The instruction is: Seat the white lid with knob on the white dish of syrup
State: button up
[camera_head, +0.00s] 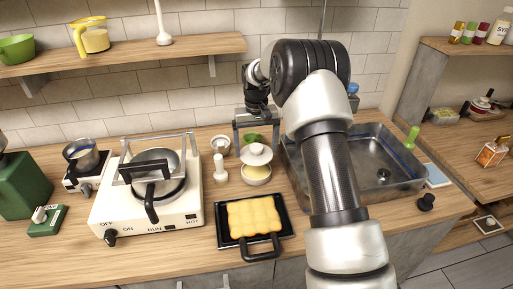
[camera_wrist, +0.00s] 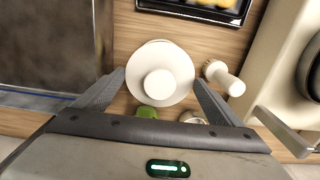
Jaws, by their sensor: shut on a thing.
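The white lid with its round knob (camera_head: 257,151) is in my gripper (camera_head: 255,134), which is shut on it. In the head view the lid is level and just above the white dish (camera_head: 257,181). Pale yellow syrup shows in the dish below the lid, so a gap is visible between them. In the wrist view the lid (camera_wrist: 160,49) lies between my two fingers (camera_wrist: 159,78) and hides nearly all of the dish beneath it.
A white upright brush-like item (camera_head: 220,169) stands close left of the dish. A black tray of yellow buns (camera_head: 254,216) lies in front. A small green bowl (camera_head: 252,138) and a small white bowl (camera_head: 220,143) are behind. The sink (camera_head: 375,172) is right, the stove (camera_head: 120,205) left.

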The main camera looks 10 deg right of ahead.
aim_at(256, 155)
jog(key=shift+f+b, duration=1.15)
jog(key=shift+f, duration=0.85)
jog(key=shift+f+b, duration=0.9)
jog(key=shift+f, duration=0.65)
dwell(3.1)
jog(key=o, duration=0.8)
jog(key=shift+r, duration=0.1)
dwell(0.4)
